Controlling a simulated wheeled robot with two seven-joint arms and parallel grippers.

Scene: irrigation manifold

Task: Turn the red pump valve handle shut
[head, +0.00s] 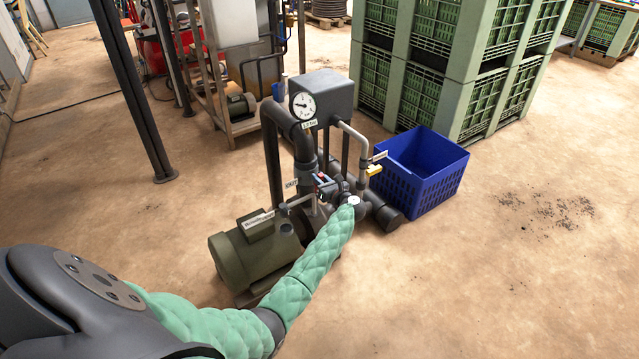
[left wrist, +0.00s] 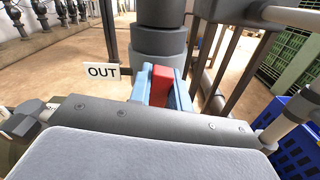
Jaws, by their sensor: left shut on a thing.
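The red pump valve handle (left wrist: 162,84) shows in the left wrist view between the two light blue fingers of my left gripper (left wrist: 160,92). The gripper is shut on it, with a finger on each side. The handle is in front of a thick dark grey vertical pipe (left wrist: 158,42). In the head view my left gripper (head: 324,180) is small at the pump's pipework, and the handle is mostly hidden by it. The green pump motor (head: 255,248) is to the left of the gripper. My right gripper is not in view.
A round gauge (head: 303,105) sits on the pipework above. A yellow handle (head: 374,170) is on a thinner pipe to the right. An OUT label (left wrist: 101,71) is left of the fingers. A blue crate (head: 450,183) stands right of the pump.

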